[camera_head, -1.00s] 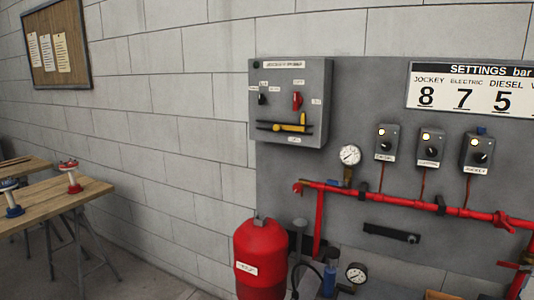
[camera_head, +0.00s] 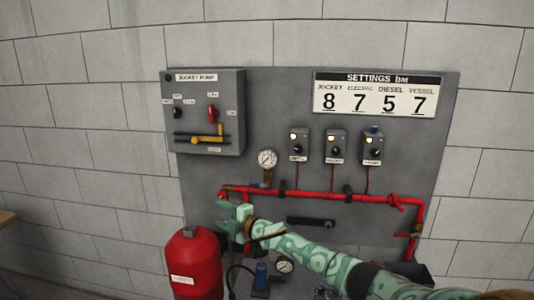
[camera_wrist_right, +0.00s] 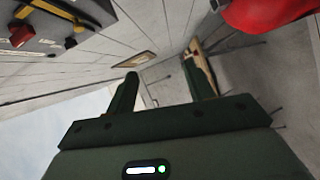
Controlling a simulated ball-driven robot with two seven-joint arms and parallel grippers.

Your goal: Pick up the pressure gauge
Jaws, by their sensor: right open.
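One round white-faced pressure gauge (camera_head: 267,159) stands upright on a brass fitting above the red pipe in the head view. A second gauge (camera_head: 284,266) sits lower, beside a blue cylinder, below the pipe. My right gripper (camera_head: 230,212) is in front of the left end of the red pipe, to the left of and below the upper gauge and above the lower one. In the wrist view my right gripper (camera_wrist_right: 163,80) is open with nothing between its fingers. No gauge shows in the wrist view. My left gripper is out of view.
The red pipe (camera_head: 320,194) crosses the grey panel. A red tank (camera_head: 194,262) stands just left of my right gripper. The jockey pump box (camera_head: 205,112) is at upper left, and three small switch boxes (camera_head: 336,145) hang above the pipe. A black bar (camera_head: 311,222) is below it.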

